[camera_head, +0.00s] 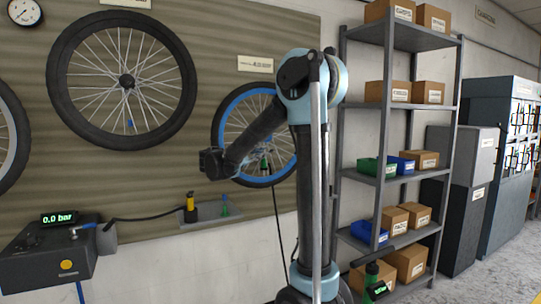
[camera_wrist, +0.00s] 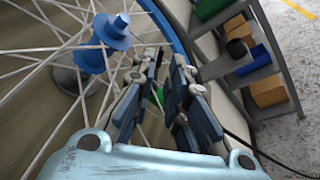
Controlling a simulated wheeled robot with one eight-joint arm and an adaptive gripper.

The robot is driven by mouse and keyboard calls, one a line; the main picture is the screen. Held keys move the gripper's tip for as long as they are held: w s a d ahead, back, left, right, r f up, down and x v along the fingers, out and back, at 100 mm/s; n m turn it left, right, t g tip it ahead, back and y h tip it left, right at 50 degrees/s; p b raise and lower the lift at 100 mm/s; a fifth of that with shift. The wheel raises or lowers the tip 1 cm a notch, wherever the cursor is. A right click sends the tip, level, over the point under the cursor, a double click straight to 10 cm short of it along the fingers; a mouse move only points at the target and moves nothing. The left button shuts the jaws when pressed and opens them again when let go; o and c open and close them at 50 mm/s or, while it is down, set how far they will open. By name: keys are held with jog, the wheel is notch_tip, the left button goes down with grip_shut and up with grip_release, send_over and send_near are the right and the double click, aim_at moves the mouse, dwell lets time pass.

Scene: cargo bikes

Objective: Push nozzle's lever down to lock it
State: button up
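The nozzle (camera_head: 265,163), small, black and green, sits at the lower inner part of the blue-rimmed wheel (camera_head: 229,105) in the head view. A dark hose (camera_head: 279,215) hangs below it. In the wrist view a green part of the nozzle (camera_wrist: 158,96) shows between my fingers, mostly hidden by them. Its lever cannot be made out. My gripper (camera_wrist: 165,62) has its two dark fingers apart by a narrow gap, close around the nozzle. I cannot tell whether they touch it. In the head view my gripper is small and partly blurred against the wheel.
The blue hub (camera_wrist: 111,31) and spokes are close to my left finger in the wrist view. A shelf rack (camera_head: 390,128) with boxes and bins stands at right. A small wall shelf (camera_head: 210,221) holds a yellow-black nozzle (camera_head: 190,208). A pump box (camera_head: 50,262) reads 0.0 bar.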

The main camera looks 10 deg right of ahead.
jog(key=shift+x, duration=3.3)
grip_shut()
jog(key=shift+f+m, duration=0.1)
jog(key=shift+m, duration=0.2)
jog(key=shift+s+f+m, duration=0.1)
jog(key=shift+f+m, duration=0.7)
jog(key=shift+m, duration=1.4)
jog(key=shift+w+f+m, duration=0.1)
jog(key=shift+f+m, duration=0.7)
jog(key=shift+m, duration=1.4)
jog(key=shift+s+f+m, duration=0.1)
jog(key=shift+f+m, duration=0.75)
jog(key=shift+m, duration=1.35)
